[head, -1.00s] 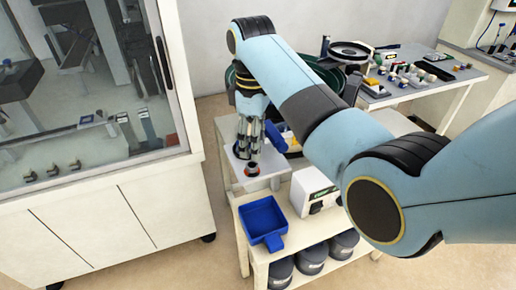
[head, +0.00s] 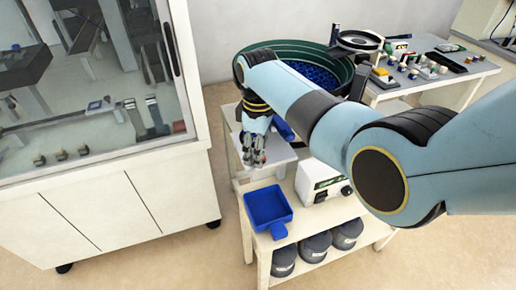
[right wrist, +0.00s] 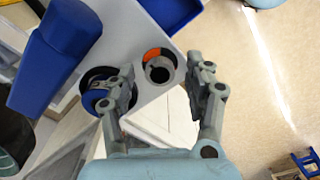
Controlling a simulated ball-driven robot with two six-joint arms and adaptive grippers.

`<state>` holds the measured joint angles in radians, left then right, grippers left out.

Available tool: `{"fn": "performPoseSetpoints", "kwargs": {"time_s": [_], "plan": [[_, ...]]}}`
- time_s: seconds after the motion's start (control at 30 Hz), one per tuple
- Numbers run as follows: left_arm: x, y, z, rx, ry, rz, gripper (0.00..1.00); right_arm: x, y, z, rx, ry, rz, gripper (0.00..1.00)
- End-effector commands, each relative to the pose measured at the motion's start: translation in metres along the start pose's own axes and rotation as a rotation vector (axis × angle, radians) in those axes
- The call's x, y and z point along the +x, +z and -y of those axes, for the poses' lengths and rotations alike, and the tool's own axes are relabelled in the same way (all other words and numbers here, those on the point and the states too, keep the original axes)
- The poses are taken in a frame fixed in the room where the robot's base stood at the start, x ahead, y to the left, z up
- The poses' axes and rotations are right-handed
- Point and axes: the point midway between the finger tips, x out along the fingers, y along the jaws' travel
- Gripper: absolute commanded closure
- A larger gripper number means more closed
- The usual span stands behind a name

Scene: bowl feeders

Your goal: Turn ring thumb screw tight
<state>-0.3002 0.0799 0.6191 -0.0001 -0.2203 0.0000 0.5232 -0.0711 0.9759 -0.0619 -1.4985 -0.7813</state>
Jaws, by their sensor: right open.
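In the right wrist view a dark ring-shaped piece with a grey centre and an orange patch (right wrist: 158,68), which looks like the ring thumb screw, is at the edge of a pale plate (right wrist: 138,50). My right gripper (right wrist: 161,66) is open, with one finger on each side of that piece; I cannot tell whether either finger touches it. The left finger partly covers a second round dark piece with blue in it (right wrist: 97,97). In the head view my right gripper (head: 252,164) hangs low over the plate (head: 279,164) and hides the ring. My left gripper is not in view.
A blue tray (head: 266,207) and a white control box (head: 321,181) stand on the cart's shelf beside the plate. A green-rimmed bowl (head: 300,50) with blue parts is behind my arm. A glass-fronted cabinet (head: 110,205) stands to the left.

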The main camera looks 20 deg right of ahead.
Motion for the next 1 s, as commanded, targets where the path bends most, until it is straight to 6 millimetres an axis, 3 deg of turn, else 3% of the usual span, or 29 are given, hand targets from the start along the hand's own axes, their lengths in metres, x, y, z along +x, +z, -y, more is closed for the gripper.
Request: {"fn": "performPoseSetpoints", "kwargs": {"time_s": [0.13, 0.53, 1.0], "plan": [[-0.0002, -0.0001, 0.0000, 0.000, 0.000, 0.000, 0.60, -0.0005, 0.0000, -0.0002, 0.000, 0.000, 0.000, 0.47], [-0.0002, -0.0005, -0.0001, 0.000, 0.000, -0.001, 0.60, -0.0007, -0.0001, 0.0000, 0.000, 0.000, 0.000, 0.99], [-0.0100, -0.0021, 0.0007, 0.000, 0.000, -0.002, 0.60, -0.0026, -0.0002, 0.0000, 0.105, -0.001, 0.001, 1.00]]}}
